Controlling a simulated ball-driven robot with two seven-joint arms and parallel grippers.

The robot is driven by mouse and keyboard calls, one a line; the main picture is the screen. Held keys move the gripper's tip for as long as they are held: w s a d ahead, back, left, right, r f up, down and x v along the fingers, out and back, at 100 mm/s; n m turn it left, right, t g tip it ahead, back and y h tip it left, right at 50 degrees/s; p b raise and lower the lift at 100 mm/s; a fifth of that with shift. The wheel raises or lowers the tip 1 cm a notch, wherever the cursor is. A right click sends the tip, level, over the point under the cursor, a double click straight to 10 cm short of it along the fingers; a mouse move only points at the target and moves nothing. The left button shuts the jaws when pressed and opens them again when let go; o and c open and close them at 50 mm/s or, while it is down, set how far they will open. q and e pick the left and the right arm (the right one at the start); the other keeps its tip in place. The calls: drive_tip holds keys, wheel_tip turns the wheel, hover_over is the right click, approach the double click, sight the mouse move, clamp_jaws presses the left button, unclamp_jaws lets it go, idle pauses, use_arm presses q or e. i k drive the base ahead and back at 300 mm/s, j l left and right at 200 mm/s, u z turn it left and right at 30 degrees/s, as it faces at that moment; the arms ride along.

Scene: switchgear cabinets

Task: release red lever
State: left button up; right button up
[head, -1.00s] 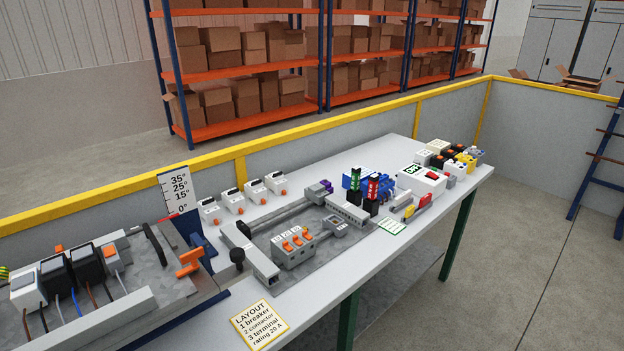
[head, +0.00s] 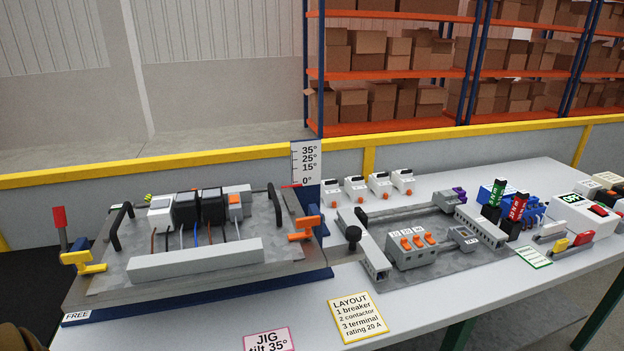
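The red lever (head: 59,217) stands upright on a dark stem at the left end of the tilting jig (head: 95,288), beside a yellow clamp (head: 82,262). A label reading FREE (head: 77,316) is on the jig's front left corner. The jig carries a grey plate with two black handles, several wired devices and a pale duct along the front. An orange clamp (head: 305,227) is at its right end. A small red pointer (head: 291,186) lies close to 0° on the angle scale (head: 306,163). Neither gripper shows in the head view.
A black knob (head: 353,235) stands right of the jig. A second grey panel (head: 440,262) with ducts and orange-switched breakers lies mid-table. Cards reading JIG tilt 35° (head: 270,341) and LAYOUT (head: 357,316) lie at the front. An OFF box (head: 568,210) is far right.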

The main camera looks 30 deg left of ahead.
sight(60, 216)
drive_tip(key=u, duration=2.55)
drive_tip(key=z, duration=0.65)
drive_tip(key=i+j+z, duration=0.1)
drive_tip(key=j+z, duration=0.3)
drive_tip(key=i+j+z, duration=0.1)
drive_tip(key=j+z, duration=0.55)
drive_tip(key=z, duration=0.15)
drive_tip(key=j+z, duration=0.1)
drive_tip(key=j, duration=0.5)
drive_tip(key=j+z, duration=0.1)
drive_tip(key=j, duration=0.5)
drive_tip(key=k+j+z, duration=0.1)
drive_tip(key=j, duration=0.5)
